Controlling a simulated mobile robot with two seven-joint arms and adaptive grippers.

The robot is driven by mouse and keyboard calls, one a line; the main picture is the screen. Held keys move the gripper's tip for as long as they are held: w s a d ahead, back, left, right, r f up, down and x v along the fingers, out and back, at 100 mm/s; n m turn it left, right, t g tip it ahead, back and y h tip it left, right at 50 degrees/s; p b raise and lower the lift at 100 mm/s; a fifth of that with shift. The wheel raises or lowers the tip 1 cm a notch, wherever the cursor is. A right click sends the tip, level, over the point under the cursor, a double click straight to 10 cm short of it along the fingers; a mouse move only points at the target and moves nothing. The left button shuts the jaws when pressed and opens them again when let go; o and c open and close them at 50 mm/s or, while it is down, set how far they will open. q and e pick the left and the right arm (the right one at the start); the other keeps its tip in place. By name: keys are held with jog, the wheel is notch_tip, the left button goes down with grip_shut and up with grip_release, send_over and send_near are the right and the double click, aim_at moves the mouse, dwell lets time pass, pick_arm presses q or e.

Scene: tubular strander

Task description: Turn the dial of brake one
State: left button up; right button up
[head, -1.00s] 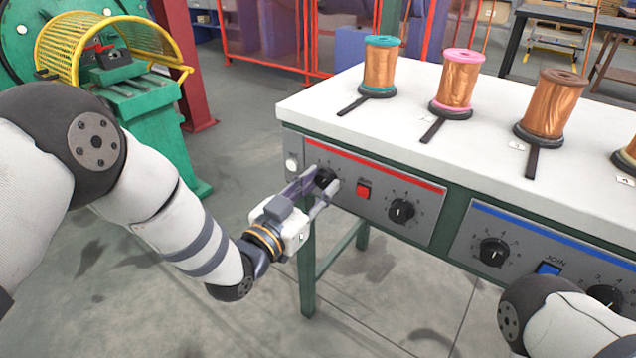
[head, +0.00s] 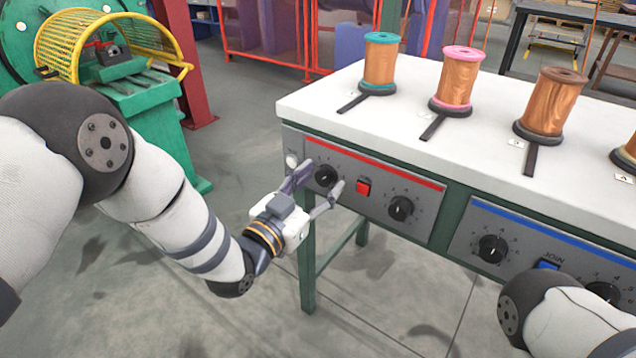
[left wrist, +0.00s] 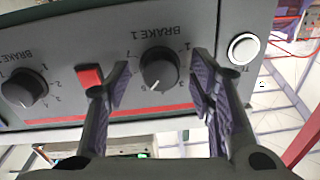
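The brake one dial (head: 325,175) is a round black knob at the left end of the grey panel with the red stripe. In the left wrist view the dial (left wrist: 160,69) sits under the label "BRAKE 1", with a white pointer line towards the lower side. My left gripper (head: 318,192) is open, with one finger on each side of the dial and a gap to it. Its fingers also show in the left wrist view (left wrist: 158,85). My right arm shows at the lower right, but its gripper is out of view.
A red button (head: 363,187) and a second black dial (head: 401,208) are to the right on the same panel. A white round button (head: 291,161) is at the left end. Copper spools (head: 380,62) stand on the white tabletop (head: 310,104). A blue-striped panel (head: 480,225) is further right.

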pick_arm(q)
jog(key=v, duration=1.2)
jog(key=shift+f, duration=0.15)
